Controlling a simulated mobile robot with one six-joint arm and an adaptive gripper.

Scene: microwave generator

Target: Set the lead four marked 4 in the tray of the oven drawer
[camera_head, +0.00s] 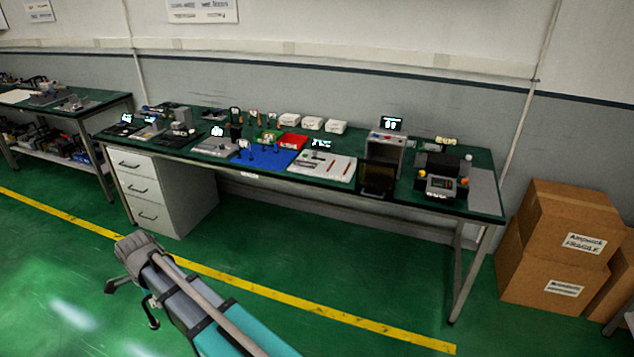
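The workbench (270,188) stands across the room from me. A grey box-shaped unit with a small display (388,137) is on its right half. A dark panel or drawer (378,179) sits at its front; this may be the oven drawer, but I cannot make out a tray inside. I cannot pick out a lead marked 4; the items are too small to read. My gripper (131,303) is low at the left, in front of the bench and far from its top. Its two dark fingers look apart, with nothing seen between them.
A blue mat (268,157), a red tray (292,141), white boxes (312,123) and a pale board (322,168) crowd the bench. A drawer cabinet (145,190) stands under its left end. Cardboard boxes (556,240) are at the right. The green floor before the bench is clear.

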